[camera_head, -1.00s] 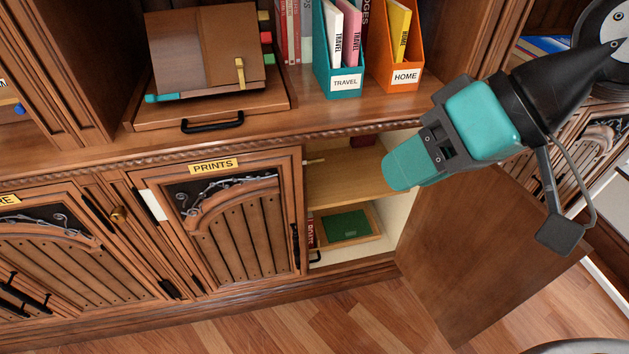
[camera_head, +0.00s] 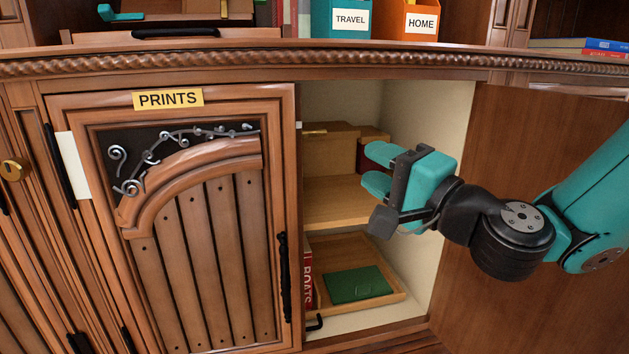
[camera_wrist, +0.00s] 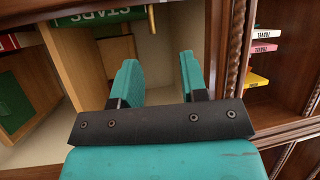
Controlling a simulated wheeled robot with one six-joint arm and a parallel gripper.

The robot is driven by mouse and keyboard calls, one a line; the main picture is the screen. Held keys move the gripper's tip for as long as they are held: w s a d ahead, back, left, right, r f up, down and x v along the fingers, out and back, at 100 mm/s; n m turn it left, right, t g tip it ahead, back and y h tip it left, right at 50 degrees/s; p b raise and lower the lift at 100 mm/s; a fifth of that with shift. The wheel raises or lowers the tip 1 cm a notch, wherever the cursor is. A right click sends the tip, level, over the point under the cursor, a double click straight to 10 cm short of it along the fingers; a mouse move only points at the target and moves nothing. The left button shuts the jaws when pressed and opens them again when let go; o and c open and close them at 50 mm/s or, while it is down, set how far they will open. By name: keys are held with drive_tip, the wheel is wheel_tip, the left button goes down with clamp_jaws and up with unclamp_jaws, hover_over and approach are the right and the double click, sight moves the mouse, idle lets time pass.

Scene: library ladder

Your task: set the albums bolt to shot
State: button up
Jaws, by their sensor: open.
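No label reading albums shows. The cabinet right of the prints door (camera_head: 200,250) stands open, its door (camera_head: 530,140) swung out to the right. A small brass bar (camera_head: 315,132) lies level inside the opening, near its upper left; it may be the bolt, but I cannot tell whether it is shot. A brass rod (camera_wrist: 151,18) shows at the top of the wrist view, beyond the fingers. My gripper (camera_head: 377,167) is open and empty at the cabinet mouth, right of the brass bar and apart from it. Its fingers also show in the wrist view (camera_wrist: 158,78).
A wooden box (camera_head: 331,152) stands on the cabinet's upper shelf (camera_head: 335,210). Below are a tray (camera_head: 395,280) with a green item (camera_head: 358,285) and a red book (camera_head: 307,275). The counter edge (camera_head: 250,66) runs above. Space between gripper and box looks free.

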wheel_tip(320, 180, down, 2)
drive_tip(key=w+d+m+t+h, duration=0.1)
drive_tip(key=p, duration=1.6)
approach(317, 135)
drive_tip(key=x, duration=0.9)
drive_tip(key=shift+w+a+r, duration=0.2)
drive_tip(key=shift+r, duration=0.1)
drive_tip(key=shift+w+a+f+m, duration=0.1)
drive_tip(key=shift+w+a+m, duration=0.25)
drive_tip(key=shift+w, duration=0.15)
drive_tip(key=shift+c, duration=0.2)
clamp_jaws()
